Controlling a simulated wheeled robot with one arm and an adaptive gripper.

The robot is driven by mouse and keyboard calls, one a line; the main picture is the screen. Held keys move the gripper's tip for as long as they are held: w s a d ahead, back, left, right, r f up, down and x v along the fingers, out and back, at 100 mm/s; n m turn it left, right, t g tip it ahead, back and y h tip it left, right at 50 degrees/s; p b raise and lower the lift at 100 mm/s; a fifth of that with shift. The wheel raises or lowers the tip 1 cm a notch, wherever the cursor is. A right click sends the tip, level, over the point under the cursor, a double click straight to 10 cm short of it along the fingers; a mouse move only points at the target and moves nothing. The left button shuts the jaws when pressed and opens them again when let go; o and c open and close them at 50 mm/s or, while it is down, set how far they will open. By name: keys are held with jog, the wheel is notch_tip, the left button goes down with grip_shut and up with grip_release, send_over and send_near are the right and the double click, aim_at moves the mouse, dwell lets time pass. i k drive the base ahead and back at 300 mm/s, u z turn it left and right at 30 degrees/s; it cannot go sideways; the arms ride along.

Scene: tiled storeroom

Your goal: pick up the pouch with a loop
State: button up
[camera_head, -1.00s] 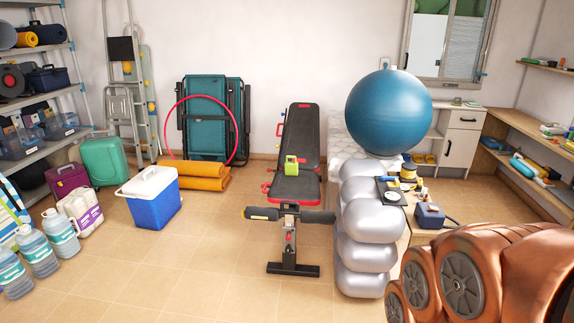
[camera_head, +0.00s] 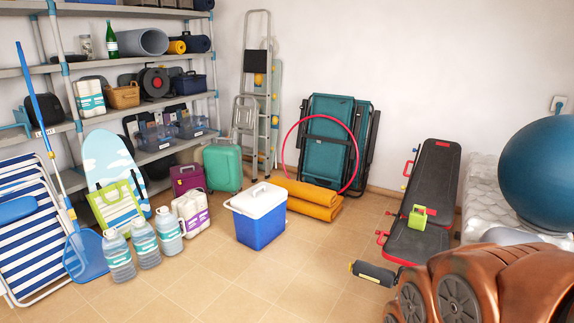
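A small lime-green item (camera_head: 417,217) with a dark opening in it sits on the black padded bench (camera_head: 436,180) at the right. It may be the pouch, but it is too small to tell whether it has a loop. A flat lime-and-white bag (camera_head: 117,209) with handles stands on the left, in front of the shelves; I cannot tell if it is the pouch. My copper-coloured arm fills the lower right corner. My gripper does not show.
A blue-and-white cooler (camera_head: 259,214), water jugs (camera_head: 145,244) and a teal suitcase (camera_head: 222,168) stand on the floor. A blue ball (camera_head: 544,172) is at the right. The tiled floor (camera_head: 290,285) in front of the cooler is clear.

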aim_at(417, 220)
jog(key=u, duration=0.3)
jog(key=i, duration=2.25)
jog(key=z, duration=0.35)
jog(key=i, duration=1.8)
jog(key=z, duration=1.7)
jog(key=i, duration=0.9)
jog(key=z, duration=0.5)
